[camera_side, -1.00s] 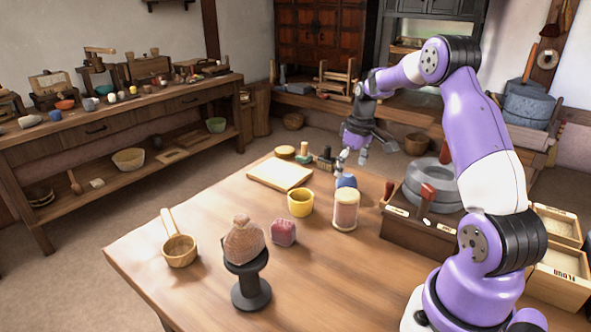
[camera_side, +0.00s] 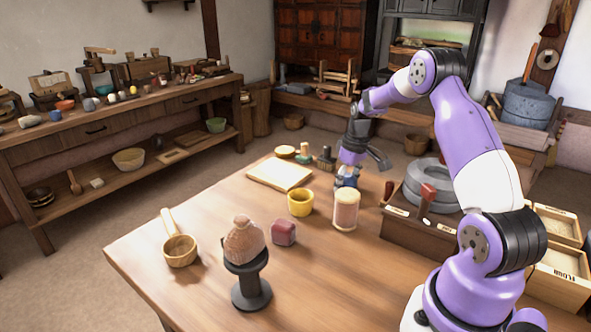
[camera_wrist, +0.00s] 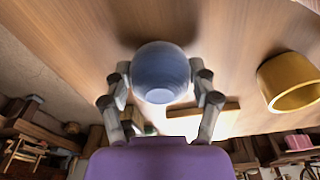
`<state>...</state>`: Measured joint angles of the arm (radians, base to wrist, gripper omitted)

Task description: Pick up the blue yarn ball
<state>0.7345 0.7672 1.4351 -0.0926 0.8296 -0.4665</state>
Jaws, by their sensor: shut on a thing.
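The blue yarn ball (camera_wrist: 160,68) sits between the two fingers of my gripper (camera_wrist: 163,90) in the wrist view, with a finger against each side. In the side view my gripper (camera_side: 346,180) points down at the table's far part. The blue ball (camera_side: 346,182) shows only partly there, mostly covered by the fingers. My gripper is shut on the ball. Whether the ball still touches the table top I cannot tell.
A yellow cup (camera_side: 300,203) and a lidded jar (camera_side: 346,210) stand close in front of the gripper. A dark box with a grey quern stone (camera_side: 432,185) is at the right.

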